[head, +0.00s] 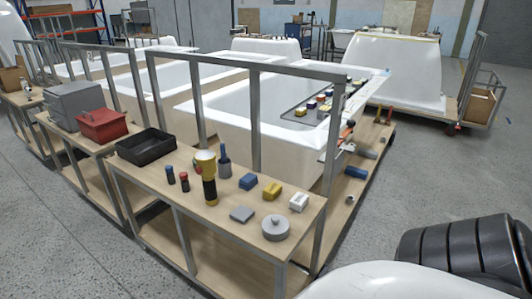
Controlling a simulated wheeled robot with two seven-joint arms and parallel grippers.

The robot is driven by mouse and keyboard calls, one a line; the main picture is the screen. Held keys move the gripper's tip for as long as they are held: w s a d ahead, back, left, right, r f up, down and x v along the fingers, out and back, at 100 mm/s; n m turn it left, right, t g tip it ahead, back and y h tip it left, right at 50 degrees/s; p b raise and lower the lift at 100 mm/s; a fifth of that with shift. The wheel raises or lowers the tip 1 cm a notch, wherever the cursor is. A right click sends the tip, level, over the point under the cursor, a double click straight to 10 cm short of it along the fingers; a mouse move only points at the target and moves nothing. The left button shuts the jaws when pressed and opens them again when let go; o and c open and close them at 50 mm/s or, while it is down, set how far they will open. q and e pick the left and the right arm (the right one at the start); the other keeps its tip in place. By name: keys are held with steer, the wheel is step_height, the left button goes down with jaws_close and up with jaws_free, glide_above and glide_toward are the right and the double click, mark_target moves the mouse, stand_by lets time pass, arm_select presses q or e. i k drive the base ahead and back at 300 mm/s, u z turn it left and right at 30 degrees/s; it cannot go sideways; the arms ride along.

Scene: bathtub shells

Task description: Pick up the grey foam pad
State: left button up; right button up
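The grey foam pad (242,214) looks like a small flat grey block. It lies on the wooden top of the near workbench (150,186), close to its front edge. A round grey disc with a knob (275,228) is to its right, and a yellow and black torch-like tool (207,178) stands to its left. Blue (248,181), yellow (271,190) and white (298,201) blocks sit behind it. Nothing covers the pad. Neither of my grippers shows in the head view.
Floor at the front left is clear.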

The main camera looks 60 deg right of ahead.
mark_target(242, 214)
steer(key=i, duration=2.4)
steer(key=z, duration=3.05)
